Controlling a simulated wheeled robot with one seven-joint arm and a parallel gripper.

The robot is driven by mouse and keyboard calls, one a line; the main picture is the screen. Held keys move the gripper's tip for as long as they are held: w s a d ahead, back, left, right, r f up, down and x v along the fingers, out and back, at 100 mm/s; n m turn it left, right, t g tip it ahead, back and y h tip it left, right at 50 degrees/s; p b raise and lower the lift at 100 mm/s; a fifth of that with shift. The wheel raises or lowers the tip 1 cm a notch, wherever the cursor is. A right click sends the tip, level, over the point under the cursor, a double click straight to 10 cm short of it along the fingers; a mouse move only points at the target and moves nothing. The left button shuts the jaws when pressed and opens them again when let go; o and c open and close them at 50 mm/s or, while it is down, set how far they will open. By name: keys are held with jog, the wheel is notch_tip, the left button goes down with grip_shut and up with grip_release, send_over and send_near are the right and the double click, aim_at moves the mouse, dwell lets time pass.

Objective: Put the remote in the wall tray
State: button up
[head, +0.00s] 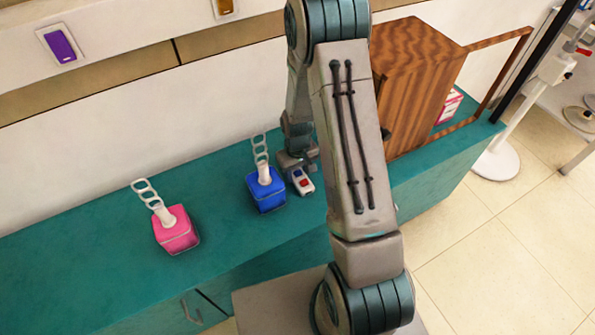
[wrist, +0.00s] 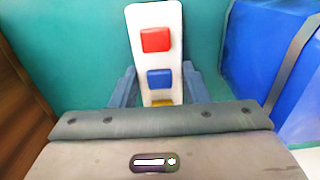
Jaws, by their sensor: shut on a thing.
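The remote (head: 303,181) is white with coloured buttons and is near the counter's front edge, just right of the blue box. In the wrist view the remote (wrist: 155,20) shows red, blue and yellow buttons. My gripper (head: 298,167) is shut on it, with a finger on each side (wrist: 160,88). The remote's near end is hidden behind the gripper body. I cannot tell whether it touches the counter. I cannot clearly identify a wall tray. On the wall are a purple piece (head: 61,45) in a white frame and an orange piece (head: 225,7), partly cut off.
The blue box (head: 266,190) stands close left of my gripper, and a pink box (head: 176,230) farther left on the teal counter (head: 70,265). A wooden cabinet (head: 425,75) with an open door frame stands right. The counter's far left is clear.

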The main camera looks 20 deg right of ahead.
jog(key=shift+f, duration=0.1)
jog(key=o, duration=1.1)
jog(key=shift+c, duration=0.2)
